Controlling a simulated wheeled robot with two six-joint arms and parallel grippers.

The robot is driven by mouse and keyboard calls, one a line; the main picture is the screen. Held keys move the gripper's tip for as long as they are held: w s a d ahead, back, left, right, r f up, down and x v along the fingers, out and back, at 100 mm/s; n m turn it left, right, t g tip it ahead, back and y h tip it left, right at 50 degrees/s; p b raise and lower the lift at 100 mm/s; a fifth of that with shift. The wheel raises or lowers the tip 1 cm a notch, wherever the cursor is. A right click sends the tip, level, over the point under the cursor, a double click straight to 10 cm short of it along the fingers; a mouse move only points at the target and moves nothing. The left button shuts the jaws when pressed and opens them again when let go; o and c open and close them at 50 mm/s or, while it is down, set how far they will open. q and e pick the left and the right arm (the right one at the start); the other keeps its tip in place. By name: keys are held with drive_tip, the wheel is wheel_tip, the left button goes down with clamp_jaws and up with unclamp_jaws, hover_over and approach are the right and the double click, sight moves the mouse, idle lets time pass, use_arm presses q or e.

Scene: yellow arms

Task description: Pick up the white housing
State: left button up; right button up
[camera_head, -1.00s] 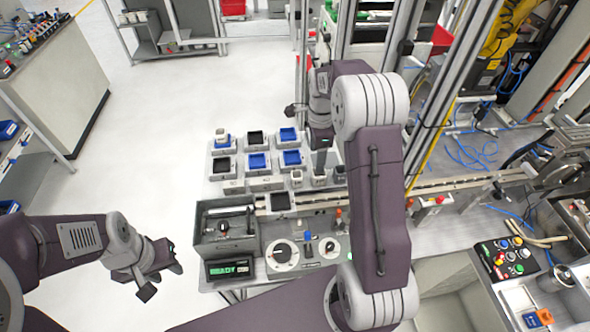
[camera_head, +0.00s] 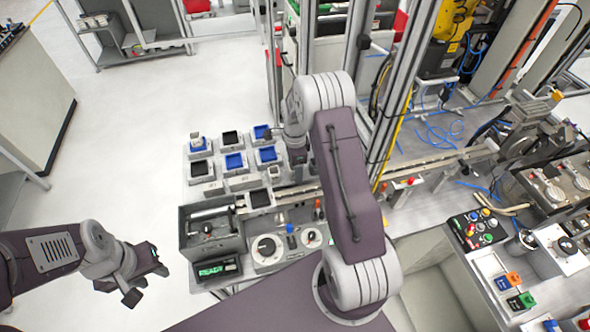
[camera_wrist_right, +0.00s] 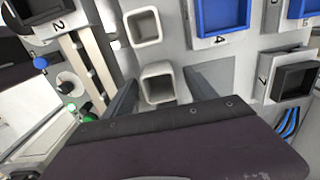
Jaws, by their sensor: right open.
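In the right wrist view, a small white housing (camera_wrist_right: 157,82), square and open-topped, lies between the fingers of my right gripper (camera_wrist_right: 165,88). The gripper is open, with a dark finger on each side and no clear grip on the housing. A second white housing (camera_wrist_right: 143,27) stands just beyond it. In the head view a white housing (camera_head: 273,172) stands on the table beside my right gripper (camera_head: 297,158), whose fingertips are partly hidden by the arm. My left gripper (camera_head: 146,282) hangs empty at the lower left, its fingers apart.
Blue and black trays (camera_head: 234,161) stand in rows on the table. A grey bin (camera_head: 212,247) and a dial panel (camera_head: 268,248) are nearer. Metal posts (camera_head: 357,110) rise behind my right arm. A button box (camera_head: 477,230) is at the right. Open floor lies left.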

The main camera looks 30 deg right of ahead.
clamp_jaws()
